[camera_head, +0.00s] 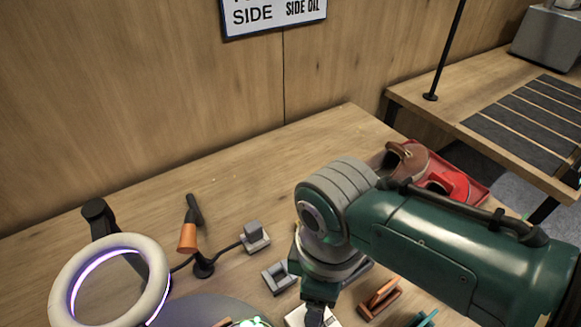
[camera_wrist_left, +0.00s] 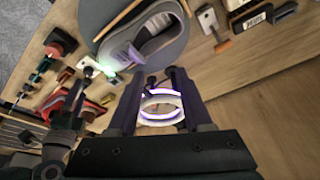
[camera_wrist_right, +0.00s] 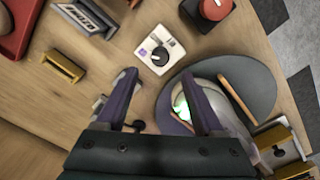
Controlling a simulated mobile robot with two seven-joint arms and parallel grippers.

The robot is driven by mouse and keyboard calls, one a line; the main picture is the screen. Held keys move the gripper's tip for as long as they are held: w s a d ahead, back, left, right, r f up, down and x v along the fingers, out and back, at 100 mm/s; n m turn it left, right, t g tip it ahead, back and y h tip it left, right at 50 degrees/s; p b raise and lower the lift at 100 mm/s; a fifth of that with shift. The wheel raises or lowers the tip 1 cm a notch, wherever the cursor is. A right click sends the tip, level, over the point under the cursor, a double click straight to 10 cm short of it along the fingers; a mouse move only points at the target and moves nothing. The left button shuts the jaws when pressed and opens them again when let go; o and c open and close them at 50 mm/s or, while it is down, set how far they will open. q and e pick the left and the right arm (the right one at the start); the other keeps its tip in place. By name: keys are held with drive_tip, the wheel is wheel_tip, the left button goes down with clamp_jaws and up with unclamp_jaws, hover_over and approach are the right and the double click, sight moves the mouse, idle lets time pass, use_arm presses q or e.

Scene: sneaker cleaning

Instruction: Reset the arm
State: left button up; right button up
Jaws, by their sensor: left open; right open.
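My right arm crosses the head view from the right, and its gripper (camera_head: 316,316) points down at the bottom edge, its tips cut off. In the right wrist view the right gripper (camera_wrist_right: 160,92) is open and empty above the wooden table, beside a grey round turntable (camera_wrist_right: 262,82). My left gripper (camera_wrist_left: 160,98) is open and empty in the left wrist view; the left arm is not visible in the head view. A grey sneaker (camera_wrist_left: 158,38) rests on the turntable at the top of that view. A lit ring light (camera_wrist_left: 158,96) shows between the left fingers.
The ring light (camera_head: 154,262) stands at the table's front left, near an orange-tipped tool (camera_head: 188,238) on a stand. A white dial box (camera_wrist_right: 178,42) sits by the turntable. A red tray (camera_head: 478,190) with shoes lies behind my right arm. The table's back middle is clear.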

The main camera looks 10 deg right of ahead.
wheel_tip(320, 180, up, 2)
idle(0.5)
drive_tip(key=s+d+r+m+t, duration=0.3)
drive_tip(key=s+d+r+m, duration=0.65)
drive_tip(key=s+r, duration=0.3)
wheel_tip(320, 180, up, 29)
drive_tip(key=p, duration=2.8)
drive_tip(key=shift+w+a+f+t, duration=0.15)
drive_tip(key=shift+f+t, duration=0.05)
drive_tip(key=shift+t, duration=0.1)
drive_tip(key=shift+m, duration=0.25)
